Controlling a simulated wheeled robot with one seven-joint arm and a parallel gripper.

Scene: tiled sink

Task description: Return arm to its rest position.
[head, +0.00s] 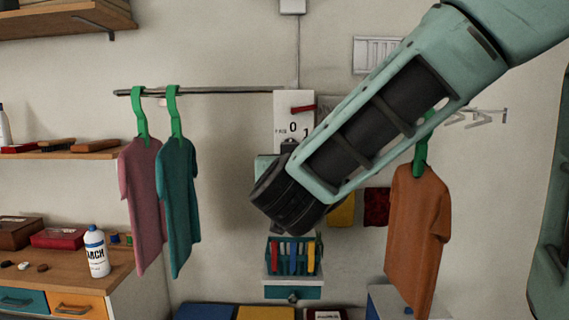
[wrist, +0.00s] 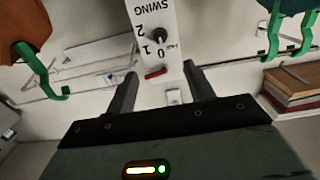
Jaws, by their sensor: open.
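My arm (head: 385,115) reaches down from the upper right of the head view, its dark wrist joint (head: 290,195) in front of the wall. My gripper (wrist: 160,72) shows in the wrist view with its two dark fingers apart and nothing between them. It faces a white control panel (head: 283,103), which also shows upside down in the wrist view (wrist: 160,15) with the word SWING, a dark knob (wrist: 159,35) and a red lever (wrist: 156,72). I cannot tell whether a finger touches the panel. In the head view the arm hides most of the gripper and part of the panel.
A rail (head: 220,90) holds a pink shirt (head: 142,195) and a teal shirt (head: 180,205) on green hangers. An orange shirt (head: 415,235) hangs close to my arm on the right. A bottle (head: 96,252) stands on the left cabinet. A peg basket (head: 292,258) is below my wrist.

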